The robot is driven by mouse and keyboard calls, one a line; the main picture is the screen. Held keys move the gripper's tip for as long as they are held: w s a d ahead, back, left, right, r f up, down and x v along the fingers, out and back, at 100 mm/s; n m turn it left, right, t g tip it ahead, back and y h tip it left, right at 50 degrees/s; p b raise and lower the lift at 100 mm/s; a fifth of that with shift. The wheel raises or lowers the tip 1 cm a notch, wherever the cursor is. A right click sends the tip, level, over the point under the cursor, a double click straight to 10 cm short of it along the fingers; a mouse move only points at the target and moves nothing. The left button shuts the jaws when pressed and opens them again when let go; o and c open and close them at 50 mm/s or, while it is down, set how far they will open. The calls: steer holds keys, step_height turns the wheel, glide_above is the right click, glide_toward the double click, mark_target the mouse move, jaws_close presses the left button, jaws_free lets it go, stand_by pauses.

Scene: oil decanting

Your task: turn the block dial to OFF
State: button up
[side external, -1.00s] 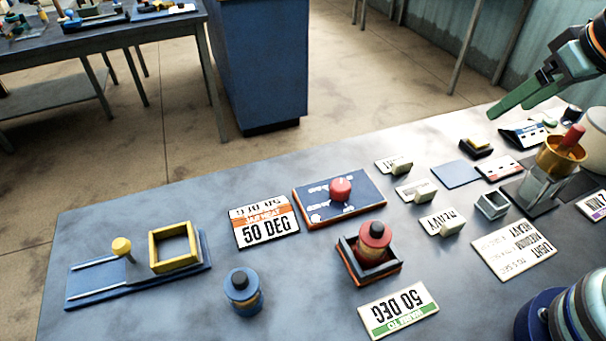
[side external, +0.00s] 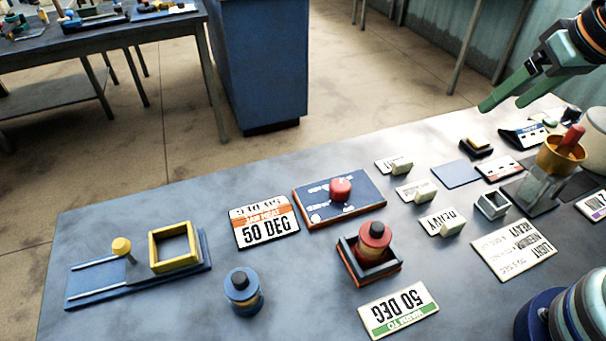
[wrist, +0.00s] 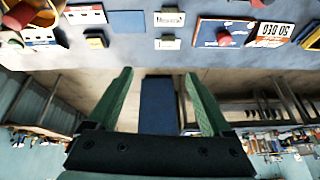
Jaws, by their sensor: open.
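The block dial is a red round knob (side external: 340,189) on a blue panel (side external: 312,206) with white markings, which I cannot read, near the middle of the bench. In the wrist view the red knob (wrist: 225,39) shows at the upper right on its blue panel (wrist: 207,32). My gripper (side external: 502,104) is raised above the far right part of the bench, well to the right of the dial. In the wrist view its green fingers (wrist: 158,75) are apart, with nothing between them.
A brass cup (side external: 560,155) stands under my arm.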

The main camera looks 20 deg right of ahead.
steer(key=w+a+m+g, duration=0.2)
steer(key=w+a+m, duration=0.2)
steer(key=w+a, duration=0.1)
steer(key=m+g, duration=0.3)
steer(key=m, duration=0.9)
glide_above(340, 184)
step_height(340, 184, down, 11)
step_height(340, 184, down, 12)
steer(key=shift+r, duration=0.2)
jaws_close()
